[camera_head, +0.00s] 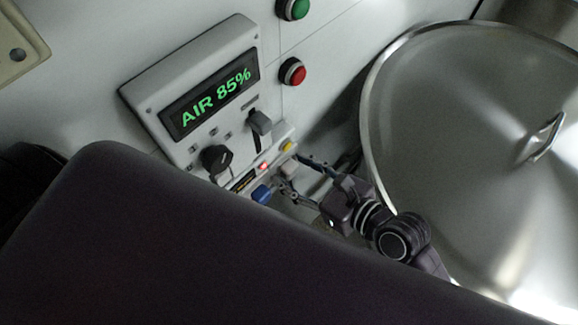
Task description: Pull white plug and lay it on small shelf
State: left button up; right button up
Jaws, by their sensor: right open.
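The white plug (288,168) looks like a small pale piece at the lower edge of the wall control box, between a yellow plug (286,147) and a blue plug (261,193). It is small and partly hard to make out. My right gripper (293,173) is open, with its fingers on either side of the white plug. I cannot tell whether they touch it. The small shelf cannot be made out. My left gripper is not in view.
The control box (195,85) reads "AIR 85%" and carries a black knob (216,158) and a lever (260,122). Green (296,9) and red (293,72) buttons are on the wall. A large steel lidded vessel (470,120) stands close at right. A dark shape blocks the foreground.

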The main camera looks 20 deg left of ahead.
grip_shut()
dwell(0.4)
jog(key=shift+s+d+b, duration=0.15)
jog(key=shift+s+d, duration=0.2)
jog(key=shift+d, duration=0.6)
jog(key=shift+s+d+b, duration=0.1)
jog(key=shift+s+d, duration=0.2)
jog(key=shift+d, duration=0.6)
jog(key=shift+s+d+b, duration=0.15)
jog(key=shift+s+d, duration=0.2)
jog(key=shift+d, duration=0.6)
